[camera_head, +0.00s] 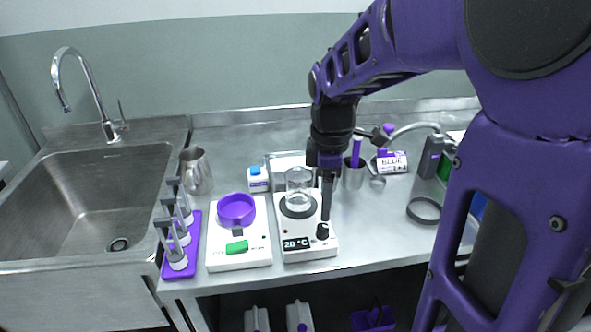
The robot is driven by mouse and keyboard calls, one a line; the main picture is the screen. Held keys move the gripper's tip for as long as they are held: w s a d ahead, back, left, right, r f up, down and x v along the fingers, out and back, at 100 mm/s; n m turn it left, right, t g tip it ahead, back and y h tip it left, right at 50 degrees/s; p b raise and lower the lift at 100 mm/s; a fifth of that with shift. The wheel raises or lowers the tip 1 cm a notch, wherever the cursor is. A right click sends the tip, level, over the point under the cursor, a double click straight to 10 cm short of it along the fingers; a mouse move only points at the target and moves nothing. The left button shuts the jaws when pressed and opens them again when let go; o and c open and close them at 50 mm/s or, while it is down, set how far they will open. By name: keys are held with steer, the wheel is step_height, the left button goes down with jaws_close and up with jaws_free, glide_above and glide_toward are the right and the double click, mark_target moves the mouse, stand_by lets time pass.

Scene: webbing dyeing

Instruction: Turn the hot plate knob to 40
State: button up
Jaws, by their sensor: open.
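The white hot plate (307,251) stands near the front edge of the steel counter. Its small display (296,243) reads 20 °C. The black knob (322,231) is on the right of its front face. A clear glass beaker (299,186) stands on the dark round heating surface. My gripper (326,213) points down from above, its fingertips close over the knob. It is open, and only a narrow dark finger profile shows. I cannot tell whether the fingers touch the knob or are on both sides of it.
A white scale with a purple bowl (236,209) stands left of the hot plate. A purple rack (182,262) with several grey-topped pieces is further left, beside the sink (95,200).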

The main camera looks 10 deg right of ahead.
mark_target(323, 226)
step_height(323, 226, down, 6)
steer(key=shift+f+b, duration=0.25)
steer(key=shift+b, duration=0.3)
jaws_close()
